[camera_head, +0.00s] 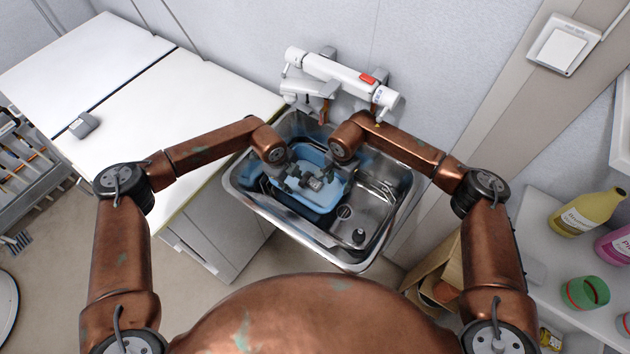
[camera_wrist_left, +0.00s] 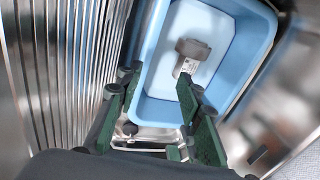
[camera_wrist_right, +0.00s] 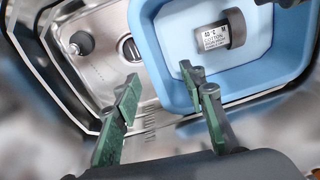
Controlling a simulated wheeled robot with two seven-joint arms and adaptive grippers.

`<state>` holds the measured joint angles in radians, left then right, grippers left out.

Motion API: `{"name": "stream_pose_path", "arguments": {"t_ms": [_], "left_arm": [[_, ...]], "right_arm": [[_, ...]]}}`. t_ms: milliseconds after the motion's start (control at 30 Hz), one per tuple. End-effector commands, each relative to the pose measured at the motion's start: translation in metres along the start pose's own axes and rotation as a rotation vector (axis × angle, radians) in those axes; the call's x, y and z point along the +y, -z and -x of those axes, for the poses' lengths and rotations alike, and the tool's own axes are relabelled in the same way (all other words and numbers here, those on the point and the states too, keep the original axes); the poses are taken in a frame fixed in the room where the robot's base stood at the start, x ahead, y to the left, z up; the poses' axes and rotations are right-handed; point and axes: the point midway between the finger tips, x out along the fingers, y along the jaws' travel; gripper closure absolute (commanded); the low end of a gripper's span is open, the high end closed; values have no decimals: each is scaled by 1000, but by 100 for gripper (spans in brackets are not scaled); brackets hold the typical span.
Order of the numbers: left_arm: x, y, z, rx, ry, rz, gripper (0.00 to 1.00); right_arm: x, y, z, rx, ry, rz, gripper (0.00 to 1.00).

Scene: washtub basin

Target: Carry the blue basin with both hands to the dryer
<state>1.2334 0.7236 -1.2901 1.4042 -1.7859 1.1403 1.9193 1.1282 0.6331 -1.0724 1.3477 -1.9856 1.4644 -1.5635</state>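The blue basin (camera_head: 318,202) sits inside the metal sink, and it also shows in the left wrist view (camera_wrist_left: 252,45) and the right wrist view (camera_wrist_right: 262,70). A dark grey cylinder with a white label (camera_wrist_right: 215,36) lies in it. My left gripper (camera_wrist_left: 155,82) is open, its green fingers apart on either side of one basin wall. My right gripper (camera_wrist_right: 160,78) is open, its fingers on either side of another stretch of wall. I cannot tell whether any finger touches the basin. I cannot identify the dryer in these views.
The metal sink (camera_head: 240,190) surrounds the basin closely, with a drain to its right. A white tap unit (camera_head: 340,75) hangs above the back. A white countertop (camera_head: 170,95) lies left. A shelf with bottles (camera_head: 588,212) and a green cup (camera_head: 585,293) stands right.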

Motion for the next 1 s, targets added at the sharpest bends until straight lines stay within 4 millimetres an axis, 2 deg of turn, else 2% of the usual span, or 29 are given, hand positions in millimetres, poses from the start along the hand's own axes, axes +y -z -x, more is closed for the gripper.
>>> {"name": "stream_pose_path", "arguments": {"t_ms": [100, 167, 567, 1000], "left_arm": [[18, -3, -15, -46, -34, -38, 66], [22, -4, -19, -57, -40, -47, 66], [24, -4, -26, -57, -43, -48, 66], [25, -8, -85, -56, -43, -47, 66]], "right_arm": [[3, -2, -2, 49, -32, 61, 62], [4, -2, -3, 58, -40, 74, 62], [4, -3, -10, 57, -41, 74, 62], [6, 0, -69, 56, -39, 73, 62]]}}
